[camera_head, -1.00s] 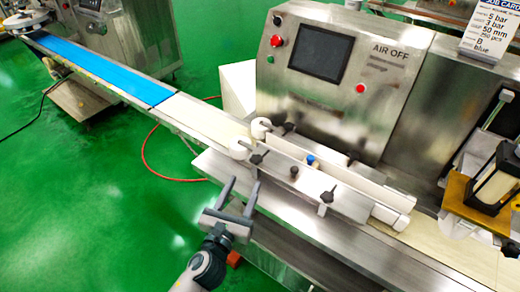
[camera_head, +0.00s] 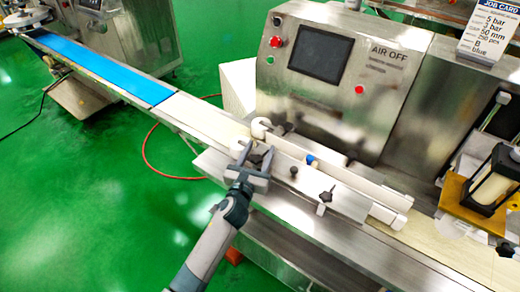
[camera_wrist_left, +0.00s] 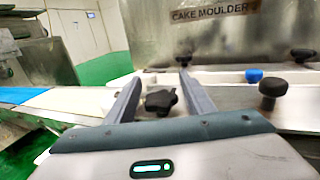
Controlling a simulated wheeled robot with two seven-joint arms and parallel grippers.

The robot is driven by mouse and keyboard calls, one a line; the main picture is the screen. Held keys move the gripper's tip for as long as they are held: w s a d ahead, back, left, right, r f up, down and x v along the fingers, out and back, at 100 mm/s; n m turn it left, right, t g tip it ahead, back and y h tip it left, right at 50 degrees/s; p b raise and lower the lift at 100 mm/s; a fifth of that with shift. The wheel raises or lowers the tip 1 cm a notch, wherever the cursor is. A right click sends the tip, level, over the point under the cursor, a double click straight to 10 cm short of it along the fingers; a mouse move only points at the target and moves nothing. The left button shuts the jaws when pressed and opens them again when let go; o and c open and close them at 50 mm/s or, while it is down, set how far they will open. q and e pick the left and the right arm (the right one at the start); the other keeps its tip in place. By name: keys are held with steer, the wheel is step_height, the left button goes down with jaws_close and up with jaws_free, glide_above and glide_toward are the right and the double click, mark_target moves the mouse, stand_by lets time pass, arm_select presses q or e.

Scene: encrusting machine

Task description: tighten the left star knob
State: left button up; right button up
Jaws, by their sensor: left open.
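The left star knob (camera_head: 256,159), black and lobed, sits on the near side of the steel guide plate. My left gripper (camera_head: 256,154) is open around it, one finger on each side. In the left wrist view the star knob (camera_wrist_left: 160,101) shows between the two grey fingers (camera_wrist_left: 160,78), with a gap on both sides, closer to the right finger in places. Whether either finger touches it I cannot tell. A second black star knob (camera_head: 326,196) stands farther right on the same plate. My right gripper is not in view.
A round black knob (camera_wrist_left: 271,90) and a blue knob (camera_wrist_left: 254,75) stand right of my fingers. White rollers (camera_head: 261,127) lie just behind. The machine's cabinet with a dark screen (camera_head: 320,52) rises at the back.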

arm_select(q)
steer(key=shift+w+d, duration=0.1)
steer(key=shift+w, duration=0.15)
steer(key=shift+c, duration=0.5)
steer(key=c, duration=0.9)
steer(key=shift+c, duration=0.2)
